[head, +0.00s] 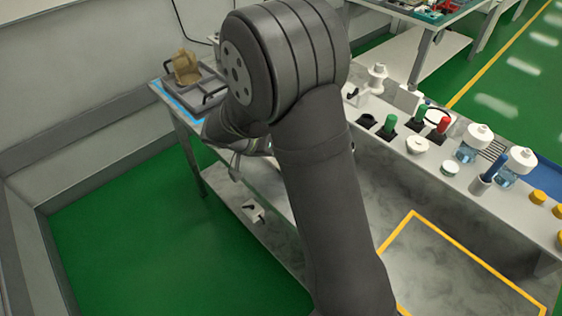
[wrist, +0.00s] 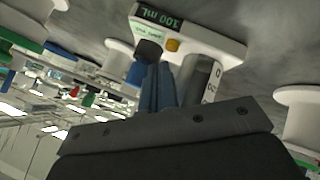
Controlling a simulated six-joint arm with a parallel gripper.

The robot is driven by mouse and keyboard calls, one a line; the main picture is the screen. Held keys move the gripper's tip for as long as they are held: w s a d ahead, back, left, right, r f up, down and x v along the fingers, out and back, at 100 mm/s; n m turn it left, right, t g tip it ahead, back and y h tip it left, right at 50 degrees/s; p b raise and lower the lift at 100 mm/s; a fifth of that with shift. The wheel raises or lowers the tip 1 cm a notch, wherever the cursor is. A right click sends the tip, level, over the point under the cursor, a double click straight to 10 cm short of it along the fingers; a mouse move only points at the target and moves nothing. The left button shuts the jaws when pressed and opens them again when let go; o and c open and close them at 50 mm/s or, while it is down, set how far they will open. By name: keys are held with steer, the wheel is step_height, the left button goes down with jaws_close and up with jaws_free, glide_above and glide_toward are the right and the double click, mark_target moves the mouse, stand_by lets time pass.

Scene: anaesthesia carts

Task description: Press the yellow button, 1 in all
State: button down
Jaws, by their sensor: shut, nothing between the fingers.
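In the wrist view a yellow button (wrist: 173,45) sits on a white panel (wrist: 222,42), beside a dark round part. The panel carries a green "100 mL" label (wrist: 160,18). My gripper (wrist: 157,70) is shut and empty, with its blue fingers pointing toward the panel just below the dark part and the button in the picture. I cannot tell whether the fingertips touch anything. In the head view my arm covers the middle of the scene, and I cannot make out this button or the fingertips there.
A grey cylinder (wrist: 198,75) with number marks stands beside the fingers. White round-topped parts, one at the right (wrist: 300,100), are close by. In the head view, a bench at right holds green (head: 389,124) and red (head: 443,126) knobs, bottles (head: 470,148) and yellow caps (head: 538,197).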

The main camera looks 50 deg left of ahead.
steer(key=shift+f, duration=0.1)
steer(key=shift+f, duration=0.35)
steer(key=shift+f, duration=0.45)
stand_by(0.8)
steer(key=shift+r, duration=0.9)
steer(key=shift+r, duration=2.5)
